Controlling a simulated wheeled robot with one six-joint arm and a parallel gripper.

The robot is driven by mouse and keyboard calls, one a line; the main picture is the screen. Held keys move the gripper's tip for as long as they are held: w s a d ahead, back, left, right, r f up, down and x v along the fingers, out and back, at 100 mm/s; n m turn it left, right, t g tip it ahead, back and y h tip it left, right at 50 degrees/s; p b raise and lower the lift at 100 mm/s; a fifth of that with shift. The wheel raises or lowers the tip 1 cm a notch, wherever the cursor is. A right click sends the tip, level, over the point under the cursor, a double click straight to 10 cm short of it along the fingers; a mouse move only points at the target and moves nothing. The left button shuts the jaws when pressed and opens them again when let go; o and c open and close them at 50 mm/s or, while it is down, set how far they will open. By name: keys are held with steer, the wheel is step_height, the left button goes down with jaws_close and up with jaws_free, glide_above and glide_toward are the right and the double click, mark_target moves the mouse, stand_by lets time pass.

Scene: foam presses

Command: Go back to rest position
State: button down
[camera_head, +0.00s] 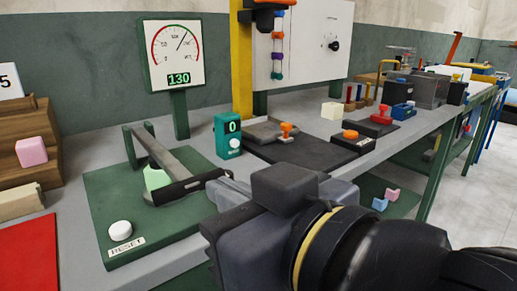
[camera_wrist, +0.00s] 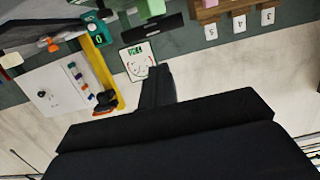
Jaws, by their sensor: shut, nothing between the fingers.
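My gripper (camera_head: 228,181) reaches in from the lower right in the head view, beside the black handle (camera_head: 188,188) of a foam press. In the wrist view, my gripper (camera_wrist: 160,72) shows as dark shut fingers with nothing between them. The press has a grey lever arm (camera_head: 165,151) lowered over a light green foam block (camera_head: 156,179) on a green base (camera_head: 101,200). The handle also shows in the wrist view (camera_wrist: 152,33), apart from the fingertips. A gauge (camera_head: 176,55) reads 130.
A white RESET button (camera_head: 120,230) sits at the base's front. A pink block (camera_head: 32,151) rests on wooden steps (camera_head: 45,172) at left. A teal counter box (camera_head: 228,136) reads 0. A yellow post (camera_head: 241,75) and further stations line the bench to the right.

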steer(key=w+a+r, duration=0.1)
steer(key=w+a, duration=0.4)
steer(key=w, duration=0.2)
steer(key=shift+a+r, duration=0.15)
steer(key=shift+a, duration=0.25)
steer(key=shift+d, duration=0.1)
